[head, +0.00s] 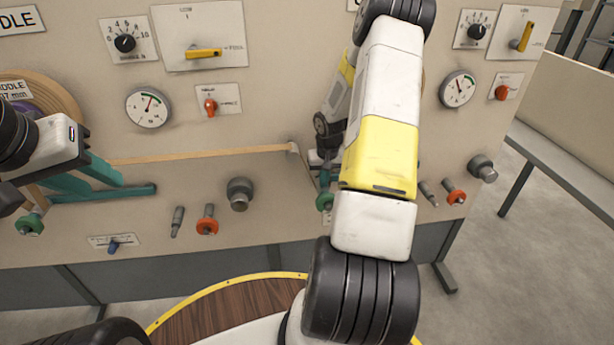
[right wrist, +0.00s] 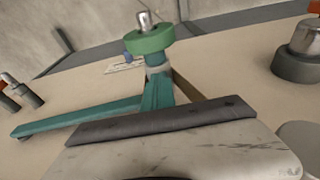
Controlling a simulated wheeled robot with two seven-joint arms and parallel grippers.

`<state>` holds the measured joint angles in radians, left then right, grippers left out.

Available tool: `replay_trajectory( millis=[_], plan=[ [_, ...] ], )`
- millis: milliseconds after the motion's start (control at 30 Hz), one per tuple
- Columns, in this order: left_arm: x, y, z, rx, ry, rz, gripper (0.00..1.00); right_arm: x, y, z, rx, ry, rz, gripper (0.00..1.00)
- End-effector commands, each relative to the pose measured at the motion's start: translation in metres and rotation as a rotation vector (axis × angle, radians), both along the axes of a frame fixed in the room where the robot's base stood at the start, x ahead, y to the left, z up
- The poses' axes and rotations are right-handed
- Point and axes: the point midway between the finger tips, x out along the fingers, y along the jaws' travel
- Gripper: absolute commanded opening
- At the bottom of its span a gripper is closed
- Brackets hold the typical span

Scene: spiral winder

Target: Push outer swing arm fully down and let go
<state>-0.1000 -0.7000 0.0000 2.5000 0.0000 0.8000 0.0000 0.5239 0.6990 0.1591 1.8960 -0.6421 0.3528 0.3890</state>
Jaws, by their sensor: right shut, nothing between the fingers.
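In the right wrist view, a teal swing arm (right wrist: 80,116) runs from the left to a pivot with a green collar (right wrist: 150,40). The dark front edge of my right gripper (right wrist: 160,122) lies right beside it; I cannot tell whether they touch. The gripper is shut and empty. In the head view my right arm hides most of this swing arm, and my right gripper (head: 320,157) shows only in part above a green collar (head: 325,201). My left gripper (head: 50,168) is at the left edge, by another pair of teal arms (head: 120,193); its fingers cannot be made out.
Grey and orange knobs (head: 207,221) and a large grey knob (head: 240,193) stick out from the panel between the two sides. A tan strip (head: 200,154) runs across the panel. Gauges (head: 148,107) and switches sit above. A grey knob (head: 482,167) is at the right.

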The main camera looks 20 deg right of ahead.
Motion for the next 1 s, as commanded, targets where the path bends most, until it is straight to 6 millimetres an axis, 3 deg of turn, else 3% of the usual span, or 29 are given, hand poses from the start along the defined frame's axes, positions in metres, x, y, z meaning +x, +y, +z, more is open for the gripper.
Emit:
replay_trajectory(
  millis=[1000],
  plan=[
    [0.0, 0.0, 0.0, 0.0, 0.0, 0.0, 0.36, 0.0, -0.001, 0.072, -0.001, -0.001, 0.0, 0.0]
  ],
)
